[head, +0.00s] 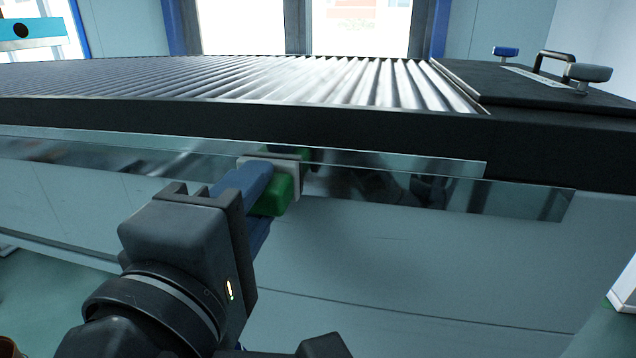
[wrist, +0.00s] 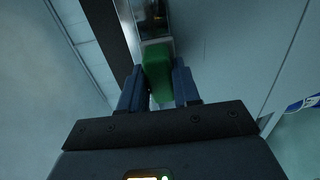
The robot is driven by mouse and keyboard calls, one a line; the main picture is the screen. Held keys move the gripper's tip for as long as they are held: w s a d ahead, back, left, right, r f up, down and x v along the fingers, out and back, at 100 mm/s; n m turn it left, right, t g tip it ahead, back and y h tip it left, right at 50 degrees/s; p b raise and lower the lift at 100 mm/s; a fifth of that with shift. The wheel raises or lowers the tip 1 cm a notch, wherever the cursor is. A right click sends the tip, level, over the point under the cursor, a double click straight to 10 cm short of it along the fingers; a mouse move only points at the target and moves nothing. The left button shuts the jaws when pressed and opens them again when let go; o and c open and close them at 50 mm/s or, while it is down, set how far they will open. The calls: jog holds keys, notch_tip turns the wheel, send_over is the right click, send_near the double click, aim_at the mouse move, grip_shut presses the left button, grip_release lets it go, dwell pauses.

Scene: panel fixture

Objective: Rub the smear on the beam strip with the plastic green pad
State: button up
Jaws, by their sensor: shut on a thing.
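The green pad (head: 272,196) is held in my gripper (head: 256,185). It also shows in the wrist view (wrist: 158,74), between the two blue fingers of my gripper (wrist: 157,84), which are shut on it. A grey block-like piece shows at the pad's upper edge in the head view. The beam strip (head: 520,200) is a shiny, mirror-like band along the front of the fixture, and its end shows in the wrist view (wrist: 150,14). The pad is at the strip; I cannot tell whether they touch. Dark patches show right of the pad; I cannot tell smear from reflection.
Above the strip runs a black beam edge (head: 250,116) with a ribbed metal panel (head: 300,80) behind it. A black lid with a handle (head: 555,58) and knobs stands at the right. The pale wall (head: 430,265) below the strip is clear.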

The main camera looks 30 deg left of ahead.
jog(key=shift+w+d, duration=0.15)
jog(key=shift+d, duration=0.7)
jog(key=shift+w+d, duration=0.15)
jog(key=shift+d, duration=0.65)
jog(key=shift+w+d, duration=0.2)
jog(key=shift+d, duration=0.45)
jog(key=shift+w+d, duration=0.25)
jog(key=shift+d, duration=0.4)
jog(key=shift+w+d, duration=0.2)
jog(key=shift+d, duration=0.45)
jog(key=shift+w+d, duration=0.25)
jog(key=shift+d, duration=0.9)
jog(key=shift+w+d, duration=0.3)
jog(key=shift+d, duration=0.8)
jog(key=shift+w+d, duration=0.25)
jog(key=shift+d, duration=0.9)
jog(key=shift+s+a, duration=0.3)
jog(key=shift+a, duration=0.6)
jog(key=shift+s+a, duration=0.3)
jog(key=shift+a, duration=0.6)
jog(key=shift+s+a, duration=0.35)
jog(key=shift+a, duration=1.45)
jog(key=shift+s+a, duration=0.4)
jog(key=shift+a, duration=1.45)
jog(key=shift+s+a, duration=0.35)
jog(key=shift+a, duration=1.45)
jog(key=shift+s, duration=0.1)
jog(key=shift+v, duration=2.95)
